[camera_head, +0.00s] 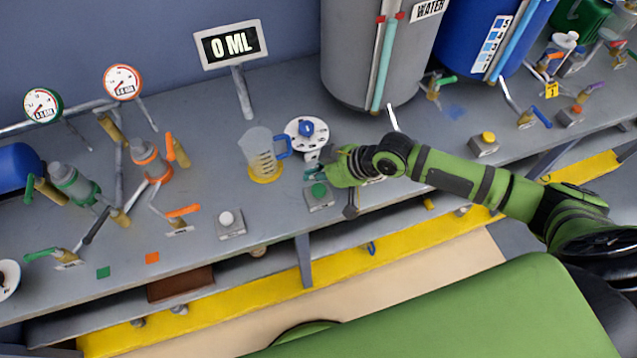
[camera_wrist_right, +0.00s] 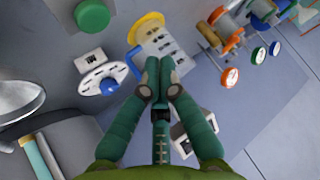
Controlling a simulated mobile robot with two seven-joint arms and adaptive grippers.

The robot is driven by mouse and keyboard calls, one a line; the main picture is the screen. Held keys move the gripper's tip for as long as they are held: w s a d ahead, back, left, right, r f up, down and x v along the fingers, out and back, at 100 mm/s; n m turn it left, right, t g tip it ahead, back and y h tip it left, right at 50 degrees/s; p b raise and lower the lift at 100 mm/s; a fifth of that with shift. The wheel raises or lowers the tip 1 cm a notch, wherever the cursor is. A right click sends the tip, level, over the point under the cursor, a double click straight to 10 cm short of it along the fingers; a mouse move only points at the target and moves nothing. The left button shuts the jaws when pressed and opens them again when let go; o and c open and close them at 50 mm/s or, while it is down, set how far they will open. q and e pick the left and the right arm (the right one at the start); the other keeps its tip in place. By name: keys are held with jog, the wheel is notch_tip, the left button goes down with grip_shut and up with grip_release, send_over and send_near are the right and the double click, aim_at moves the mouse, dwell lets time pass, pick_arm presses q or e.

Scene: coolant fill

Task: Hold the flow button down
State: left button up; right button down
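A small grey box with a green button (camera_head: 319,190) stands near the bench's front edge. No label on it is readable. My right gripper (camera_head: 312,172) is just above and behind this button, its fingers pointing left. In the wrist view, the right gripper's fingertips (camera_wrist_right: 164,72) are together with nothing between them. I see no clear contact with the button. A clear measuring jug (camera_head: 262,157) with a blue handle stands on a yellow ring, left of my gripper. The display (camera_head: 231,46) reads 0 ML. My left gripper is not in view.
A white dial with a blue knob (camera_head: 306,128) is behind my right gripper. A white-button box (camera_head: 230,222) and a yellow-button box (camera_head: 484,143) stand on either side. A grey water tank (camera_head: 350,60) rises behind. Valves and gauges (camera_head: 122,83) fill the left.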

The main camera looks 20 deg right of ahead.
jog(key=d+r, duration=0.1)
jog(key=w+d+r, duration=0.1)
jog(key=r, duration=0.1)
jog(key=shift+d+m, duration=0.2)
jog(key=shift+m, duration=0.1)
jog(key=shift+a+f, duration=0.1)
jog(key=shift+f, duration=0.05)
jog(key=b, duration=0.7)
send_over(314, 188)
jog(key=s+d, duration=0.1)
jog(key=d, duration=0.1)
jog(key=f, duration=0.7)
jog(key=shift+s+a+f, duration=0.1)
jog(key=shift+a+f, duration=0.1)
jog(key=shift+f, duration=0.65)
jog(key=shift+f, duration=0.1)
jog(key=shift+f+b, duration=0.3)
jog(key=shift+b, duration=0.1)
jog(key=shift+f+b, duration=0.3)
jog(key=shift+f, duration=0.25)
dwell(3.6)
